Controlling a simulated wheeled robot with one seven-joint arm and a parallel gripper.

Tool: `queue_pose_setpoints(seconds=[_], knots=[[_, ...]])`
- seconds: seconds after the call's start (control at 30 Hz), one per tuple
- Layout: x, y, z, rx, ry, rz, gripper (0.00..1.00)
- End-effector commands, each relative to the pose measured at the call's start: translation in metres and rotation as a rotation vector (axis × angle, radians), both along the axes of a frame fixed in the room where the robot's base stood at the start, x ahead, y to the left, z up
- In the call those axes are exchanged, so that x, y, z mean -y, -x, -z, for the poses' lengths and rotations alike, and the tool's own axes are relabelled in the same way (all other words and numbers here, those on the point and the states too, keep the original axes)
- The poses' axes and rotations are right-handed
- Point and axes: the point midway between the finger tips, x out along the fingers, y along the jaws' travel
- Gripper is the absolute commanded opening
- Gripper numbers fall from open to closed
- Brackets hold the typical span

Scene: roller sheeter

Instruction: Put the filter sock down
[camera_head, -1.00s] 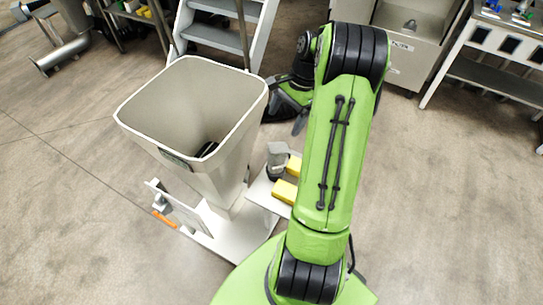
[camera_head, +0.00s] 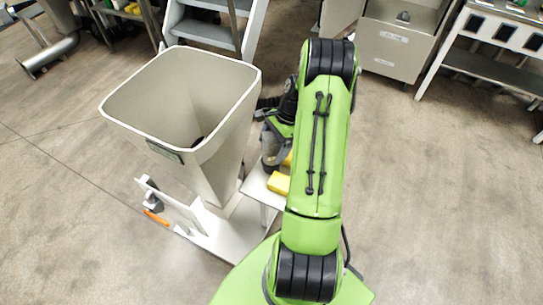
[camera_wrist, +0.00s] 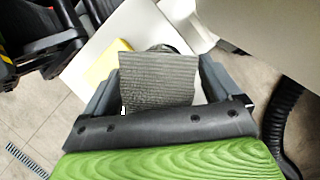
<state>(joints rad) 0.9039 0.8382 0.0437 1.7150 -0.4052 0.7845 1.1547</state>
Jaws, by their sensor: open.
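My gripper (camera_head: 271,148) reaches down beside the hopper, over the small white shelf, partly hidden by my own arm. In the wrist view its two grey fingers (camera_wrist: 158,70) stand apart. A grey ribbed piece, seemingly the filter sock (camera_wrist: 158,84), lies between them over the white shelf (camera_wrist: 112,38). I cannot tell whether either finger touches it. In the head view a grey thing is at the gripper, but sock and fingers are hard to tell apart there.
A large pale hopper (camera_head: 228,118) stands open-topped close left of my gripper. A yellow block (camera_head: 278,183) lies on the shelf; it also shows in the wrist view (camera_wrist: 101,62). Grey steps (camera_head: 205,32) stand behind. The floor at right is clear.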

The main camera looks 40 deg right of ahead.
Motion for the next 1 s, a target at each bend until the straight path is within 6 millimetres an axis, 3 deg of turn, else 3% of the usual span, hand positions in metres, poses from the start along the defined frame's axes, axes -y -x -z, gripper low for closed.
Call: queue_pose_setpoints(seconds=[0.07, 0.27, 0.77, 1.0], knots=[[-0.005, -0.001, 0.013, -0.002, -0.001, -0.001, 0.91], [-0.005, -0.001, 0.012, 0.0, 0.0, 0.0, 0.89], [-0.005, -0.002, 0.011, 0.001, 0.0, -0.001, 0.13], [-0.004, -0.002, 0.003, 0.002, 0.002, -0.001, 0.12]])
